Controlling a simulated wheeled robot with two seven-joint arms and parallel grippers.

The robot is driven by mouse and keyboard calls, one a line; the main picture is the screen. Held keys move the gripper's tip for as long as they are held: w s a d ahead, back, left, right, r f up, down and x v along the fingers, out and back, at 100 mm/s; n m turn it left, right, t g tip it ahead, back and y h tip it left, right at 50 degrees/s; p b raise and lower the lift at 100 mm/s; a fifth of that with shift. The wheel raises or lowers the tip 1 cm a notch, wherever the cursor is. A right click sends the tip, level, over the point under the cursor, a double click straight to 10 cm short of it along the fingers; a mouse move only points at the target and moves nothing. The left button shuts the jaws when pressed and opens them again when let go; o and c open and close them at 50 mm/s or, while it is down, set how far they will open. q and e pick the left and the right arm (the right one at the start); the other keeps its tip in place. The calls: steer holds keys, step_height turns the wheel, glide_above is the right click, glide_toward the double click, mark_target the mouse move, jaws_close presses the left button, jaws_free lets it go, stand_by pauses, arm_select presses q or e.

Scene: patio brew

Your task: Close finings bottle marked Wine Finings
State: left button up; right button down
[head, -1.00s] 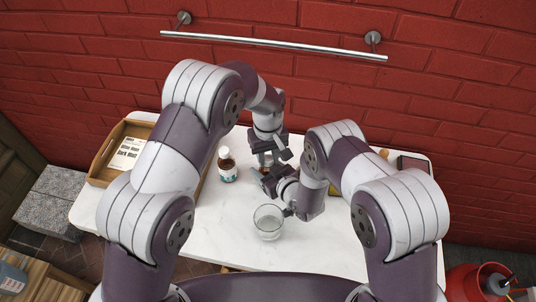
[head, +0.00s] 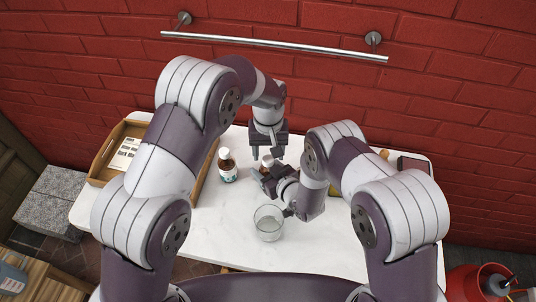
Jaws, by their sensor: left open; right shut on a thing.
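A small brown bottle (head: 267,161) with a pale top stands on the white table, mostly hidden by my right gripper. My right gripper (head: 261,174) is shut on this bottle from the near right side. My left gripper (head: 265,154) points down just above and behind the bottle, with its fingers apart and empty. A second brown bottle (head: 227,167) with a white cap and a pale label stands to the left, apart from both grippers. I cannot read either bottle's label, so I cannot tell which is marked Wine Finings.
A clear glass (head: 268,223) stands near the front of the white table (head: 225,235). A wooden tray (head: 104,155) with a printed card (head: 126,153) lies at the left. A dark flat object (head: 414,164) lies at the back right. A metal rail (head: 275,46) runs along the brick wall.

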arm_select(q)
step_height(320, 180, up, 2)
steer(key=shift+r, duration=0.15)
steer(key=o, duration=0.6)
steer(key=shift+c, duration=0.2)
arm_select(e)
steer(key=shift+c, duration=1)
jaws_free()
steer(key=v, duration=1.2)
steer(key=shift+s+d, duration=0.25)
steer(key=shift+s, duration=0.05)
steer(key=shift+r, duration=0.1)
